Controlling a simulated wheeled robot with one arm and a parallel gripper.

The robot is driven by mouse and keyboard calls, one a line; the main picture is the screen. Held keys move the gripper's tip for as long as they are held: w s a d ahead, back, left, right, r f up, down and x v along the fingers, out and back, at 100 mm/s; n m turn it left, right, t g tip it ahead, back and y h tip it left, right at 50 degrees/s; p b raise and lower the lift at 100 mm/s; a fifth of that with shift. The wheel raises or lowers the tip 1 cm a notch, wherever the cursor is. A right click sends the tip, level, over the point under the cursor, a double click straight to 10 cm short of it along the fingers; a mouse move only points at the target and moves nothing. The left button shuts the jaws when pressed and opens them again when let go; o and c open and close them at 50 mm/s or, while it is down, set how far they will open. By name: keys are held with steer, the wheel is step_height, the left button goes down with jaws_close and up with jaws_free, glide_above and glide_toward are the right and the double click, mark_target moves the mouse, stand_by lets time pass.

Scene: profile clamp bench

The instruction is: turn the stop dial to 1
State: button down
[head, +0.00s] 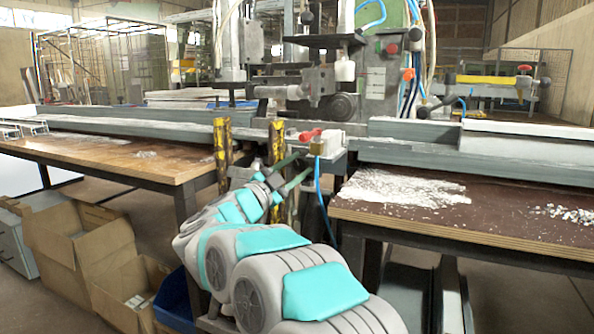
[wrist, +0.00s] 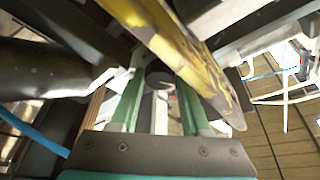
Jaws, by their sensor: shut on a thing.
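My gripper (head: 302,166) reaches in under the front of the bench, close to a yellow-and-black post. In the wrist view its two green fingers (wrist: 160,82) close on a small dark round knob, which I take to be the stop dial (wrist: 159,73). Its markings and pointer cannot be read, so I cannot tell its setting. In the head view the dial cannot be made out near the fingertips.
Two worn yellow posts (head: 277,157) (head: 222,150) stand beside my arm; a yellow bar (wrist: 190,55) crosses close over the fingers. A red lever (head: 310,134) and blue hose are near. Wooden tables flank the machine; cardboard boxes (head: 75,240) stand at left.

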steer(key=shift+m, duration=0.3)
steer(key=shift+c, duration=1.9)
jaws_free()
